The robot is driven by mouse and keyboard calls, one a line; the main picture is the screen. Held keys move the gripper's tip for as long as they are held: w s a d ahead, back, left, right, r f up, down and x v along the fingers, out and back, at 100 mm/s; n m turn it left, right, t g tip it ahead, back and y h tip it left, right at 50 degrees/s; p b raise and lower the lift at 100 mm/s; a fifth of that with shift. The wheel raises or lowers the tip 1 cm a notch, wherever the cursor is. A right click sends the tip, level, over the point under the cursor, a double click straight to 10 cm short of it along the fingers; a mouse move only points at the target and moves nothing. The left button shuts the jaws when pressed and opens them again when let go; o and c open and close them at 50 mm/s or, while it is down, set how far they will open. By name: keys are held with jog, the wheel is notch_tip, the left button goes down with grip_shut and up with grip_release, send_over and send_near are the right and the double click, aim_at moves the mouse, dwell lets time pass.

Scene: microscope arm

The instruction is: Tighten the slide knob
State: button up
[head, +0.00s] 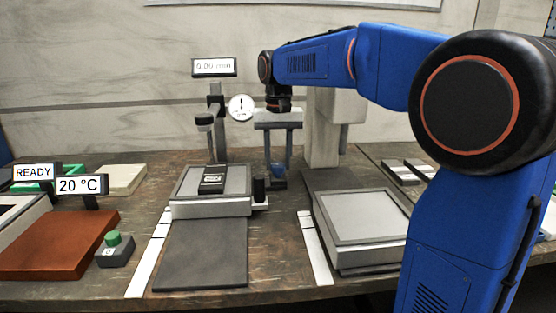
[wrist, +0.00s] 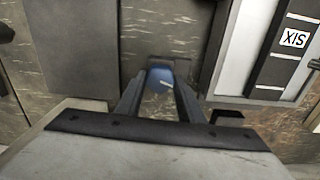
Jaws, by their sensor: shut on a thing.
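A round blue knob with a white mark (wrist: 159,80) sits between the fingers of my gripper (wrist: 160,92) in the wrist view. I take it to be the slide knob; no label on it is readable. In the head view the blue knob (head: 278,170) shows low between the fingers, over a small dark block (head: 278,183) behind the bench's middle. My gripper (head: 278,164) points down and is shut on the knob. The fingers hide its sides, and how tight it is cannot be seen.
Left of my gripper is a grey stage (head: 205,207) with a black labelled block (head: 212,179) and a black post (head: 259,190). A dial gauge (head: 241,107) stands behind it. Right is a pale column (head: 322,130) and a flat grey plate (head: 365,217).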

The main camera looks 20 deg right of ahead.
aim_at(278, 164)
jog(key=shift+m, duration=0.8)
jog(key=o, duration=1.1)
jog(key=shift+c, duration=0.2)
jog(key=shift+r, duration=0.15)
notch_tip(278, 164, up, 17)
